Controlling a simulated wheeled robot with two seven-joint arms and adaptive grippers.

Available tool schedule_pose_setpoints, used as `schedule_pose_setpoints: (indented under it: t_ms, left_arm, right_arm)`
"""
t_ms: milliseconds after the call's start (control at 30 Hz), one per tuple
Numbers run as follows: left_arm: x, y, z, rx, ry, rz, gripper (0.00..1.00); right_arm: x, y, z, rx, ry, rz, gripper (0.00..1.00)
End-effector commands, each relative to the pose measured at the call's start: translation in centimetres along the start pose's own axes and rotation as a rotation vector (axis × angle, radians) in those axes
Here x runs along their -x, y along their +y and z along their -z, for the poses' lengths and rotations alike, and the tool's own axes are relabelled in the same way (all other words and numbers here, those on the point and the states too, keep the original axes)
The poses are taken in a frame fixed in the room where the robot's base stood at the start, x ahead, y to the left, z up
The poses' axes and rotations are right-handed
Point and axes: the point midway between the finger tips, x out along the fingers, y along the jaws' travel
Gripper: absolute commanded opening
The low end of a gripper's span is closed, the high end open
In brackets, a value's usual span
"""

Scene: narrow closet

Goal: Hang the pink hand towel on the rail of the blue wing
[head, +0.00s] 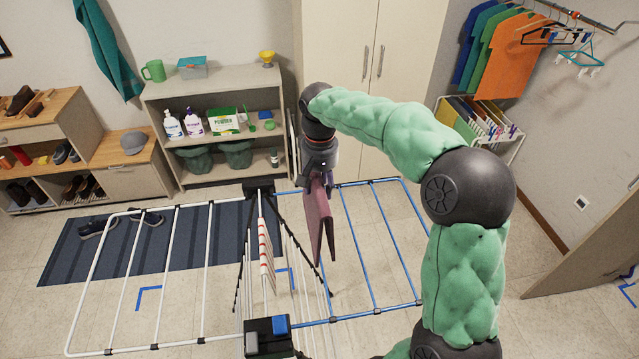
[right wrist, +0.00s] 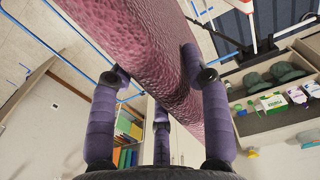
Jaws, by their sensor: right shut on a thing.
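The pink hand towel (head: 320,220) hangs folded from my right gripper (head: 318,172), over the inner part of the blue wing (head: 362,316). The towel's lower end overlaps the blue rails in the picture; I cannot tell whether it touches them. In the right wrist view the towel (right wrist: 150,45) runs between the purple fingers of my right gripper (right wrist: 158,75), which is shut on it. Blue rails show behind the towel at the upper left there. My left gripper is not in view.
The rack's white wing (head: 152,346) spreads left over a dark striped rug (head: 60,262). A red-and-white striped item (head: 265,258) hangs in the rack's middle. A shelf unit (head: 165,98) and tall cabinet (head: 335,60) stand behind. Blue rails right of the towel are bare.

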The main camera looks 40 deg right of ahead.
Motion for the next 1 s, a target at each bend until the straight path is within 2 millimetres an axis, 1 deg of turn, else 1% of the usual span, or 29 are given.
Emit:
schedule_pose_setpoints:
  t_ms: [267, 800, 1000]
  left_arm:
    - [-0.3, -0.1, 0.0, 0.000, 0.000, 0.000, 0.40]
    - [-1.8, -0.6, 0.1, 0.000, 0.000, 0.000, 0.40]
    - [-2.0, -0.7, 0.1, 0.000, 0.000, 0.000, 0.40]
  right_arm:
    - [-0.5, 0.0, 0.0, -0.001, 0.001, 0.001, 0.00]
    - [-3.0, 0.0, -0.2, -0.001, 0.002, 0.004, 0.00]
    - [-3.4, 0.0, -0.2, -0.001, 0.001, 0.005, 0.00]
